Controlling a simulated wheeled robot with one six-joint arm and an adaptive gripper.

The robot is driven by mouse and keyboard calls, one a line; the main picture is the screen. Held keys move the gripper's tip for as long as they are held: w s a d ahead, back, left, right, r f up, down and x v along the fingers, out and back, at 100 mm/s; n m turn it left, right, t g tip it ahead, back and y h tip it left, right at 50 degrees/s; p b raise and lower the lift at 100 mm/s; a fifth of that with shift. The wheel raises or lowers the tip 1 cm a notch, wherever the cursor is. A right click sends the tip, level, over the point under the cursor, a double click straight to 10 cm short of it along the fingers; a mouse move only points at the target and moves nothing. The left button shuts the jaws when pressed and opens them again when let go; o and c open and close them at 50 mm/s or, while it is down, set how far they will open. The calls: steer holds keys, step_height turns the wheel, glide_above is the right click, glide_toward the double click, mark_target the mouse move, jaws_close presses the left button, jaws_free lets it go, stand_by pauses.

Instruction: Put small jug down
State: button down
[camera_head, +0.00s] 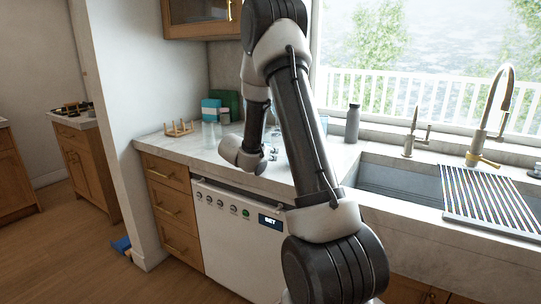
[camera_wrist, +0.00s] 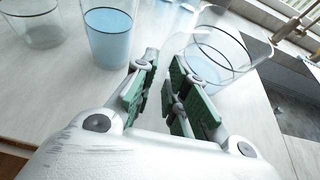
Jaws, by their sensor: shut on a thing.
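My gripper (camera_wrist: 166,92) shows in the wrist view, with green-padded fingers closed in on a clear, dark-rimmed glass vessel (camera_wrist: 222,48), which I take to be the small jug. It has a bluish tint, stands just beyond the fingers and looks tilted in this view. Its handle and exact contact with the pads are hard to make out. Whether its base touches the counter cannot be told. In the head view my arm covers the gripper and most of the jug.
A glass of blue liquid (camera_wrist: 108,38) and a clear glass (camera_wrist: 36,22) stand left of the gripper on the pale counter (camera_wrist: 40,95). In the head view a grey bottle (camera_head: 352,123) stands by the window. The sink (camera_head: 400,187) is to the right; a wooden rack (camera_head: 180,129) is at left.

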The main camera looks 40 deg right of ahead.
steer(key=shift+f, duration=0.6)
stand_by(0.7)
steer(key=c, duration=1.4)
jaws_free()
steer(key=shift+o, duration=0.2)
steer(key=shift+a, duration=0.1)
steer(key=v, duration=1.1)
steer(key=shift+s+a, duration=0.15)
steer(key=shift+a, duration=0.25)
steer(key=shift+r, duration=0.1)
